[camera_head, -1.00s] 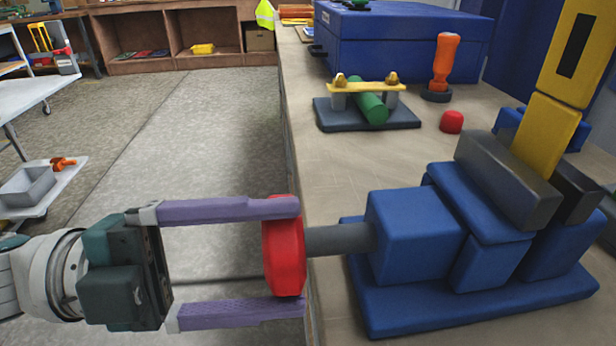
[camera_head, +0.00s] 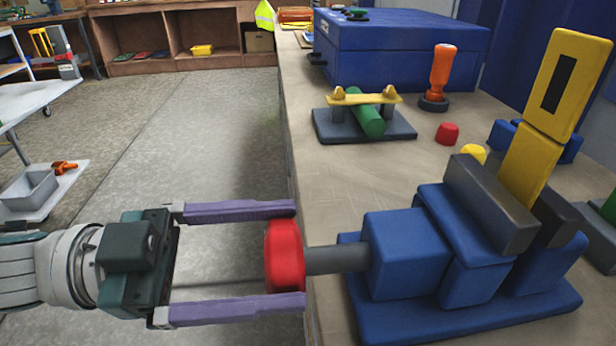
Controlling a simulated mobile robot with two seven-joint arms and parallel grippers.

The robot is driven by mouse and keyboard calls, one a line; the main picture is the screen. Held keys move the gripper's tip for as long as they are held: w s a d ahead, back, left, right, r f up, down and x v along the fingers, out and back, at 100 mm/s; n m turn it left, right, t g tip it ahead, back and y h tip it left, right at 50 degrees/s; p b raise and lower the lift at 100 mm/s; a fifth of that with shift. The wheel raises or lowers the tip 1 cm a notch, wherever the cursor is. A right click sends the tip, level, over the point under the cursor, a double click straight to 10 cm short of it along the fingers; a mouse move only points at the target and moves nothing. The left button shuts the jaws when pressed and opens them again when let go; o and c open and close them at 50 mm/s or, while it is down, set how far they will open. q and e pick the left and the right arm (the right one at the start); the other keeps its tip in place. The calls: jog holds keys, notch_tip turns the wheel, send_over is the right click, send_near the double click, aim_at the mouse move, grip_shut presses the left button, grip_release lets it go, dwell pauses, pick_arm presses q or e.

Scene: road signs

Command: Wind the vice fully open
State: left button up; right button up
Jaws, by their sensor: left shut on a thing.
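The blue vice (camera_head: 405,255) stands on the bench at the right, on a blue base. Its grey screw (camera_head: 335,259) sticks out to the left and ends in a red handle knob (camera_head: 285,256) over the bench edge. My left gripper (camera_head: 282,257) is shut on the red knob, one purple finger above and one below. The grey vice jaws (camera_head: 490,205) stand around the lower end of a yellow sign piece (camera_head: 530,165) that rises upright with a slight tilt. The gap between the jaws is partly hidden. My right gripper does not show.
On the bench (camera_head: 330,190) are a grey stand with a green cylinder (camera_head: 368,121), an orange-handled tool (camera_head: 442,72), a red cap (camera_head: 447,133), a yellow round piece (camera_head: 473,153) and a large blue box (camera_head: 400,50). Open floor lies left of the bench.

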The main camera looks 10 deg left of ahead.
pick_arm(q)
jog(key=shift+w+a+f+n, duration=0.1)
jog(key=shift+w+f+n, duration=0.05)
jog(key=shift+n, duration=0.45)
jog(key=shift+w+a+f+n, duration=0.1)
jog(key=shift+n, duration=0.5)
jog(key=o, duration=0.9)
jog(key=shift+o, duration=0.8)
jog(key=shift+r, duration=0.1)
jog(key=b+v, duration=0.2)
jog(key=v, duration=0.8)
